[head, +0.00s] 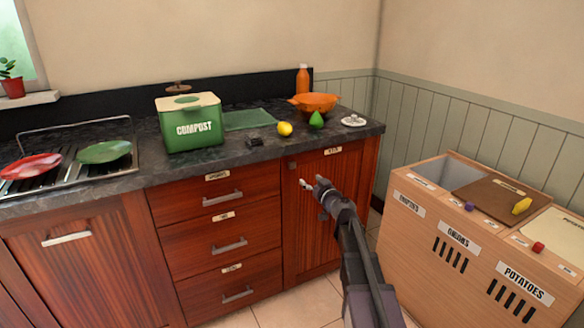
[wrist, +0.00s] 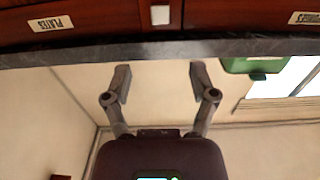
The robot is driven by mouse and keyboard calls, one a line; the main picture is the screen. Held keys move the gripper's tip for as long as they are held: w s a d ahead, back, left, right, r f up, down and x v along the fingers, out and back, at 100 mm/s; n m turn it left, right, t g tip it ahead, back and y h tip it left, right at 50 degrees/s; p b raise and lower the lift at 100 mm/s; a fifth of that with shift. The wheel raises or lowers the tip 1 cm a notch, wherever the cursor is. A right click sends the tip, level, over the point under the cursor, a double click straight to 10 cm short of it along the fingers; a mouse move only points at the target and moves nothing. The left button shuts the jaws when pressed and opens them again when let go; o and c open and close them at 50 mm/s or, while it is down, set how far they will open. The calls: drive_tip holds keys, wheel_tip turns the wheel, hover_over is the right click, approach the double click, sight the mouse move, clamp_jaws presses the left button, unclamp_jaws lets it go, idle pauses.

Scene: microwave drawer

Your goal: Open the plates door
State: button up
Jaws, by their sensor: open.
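The plates door (head: 305,235) is the reddish wood cupboard door at the right end of the counter, and it looks closed. Its label (head: 332,151) is at the upper right; in the wrist view the PLATES label (wrist: 51,23) appears upside down. A small square knob (head: 291,165) is at the door's upper left; it shows as a pale square in the wrist view (wrist: 160,15). My gripper (head: 312,184) is in front of the door, right of and a little below the knob in the head view. Its fingers (wrist: 158,82) are spread and empty, apart from the knob.
Drawers with bar handles (head: 222,198) stand left of the door. The counter edge (wrist: 200,48) overhangs the front. A wooden bin unit (head: 450,235) stands at the right, with clear floor (head: 300,303) between. A green compost bin (head: 190,125) sits on the counter.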

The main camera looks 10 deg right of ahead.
sight(293, 165)
drive_tip(key=shift+w, duration=0.1)
drive_tip(key=x, duration=1.3)
drive_tip(key=shift+w+a, duration=0.15)
drive_tip(key=shift+w, duration=0.1)
clamp_jaws()
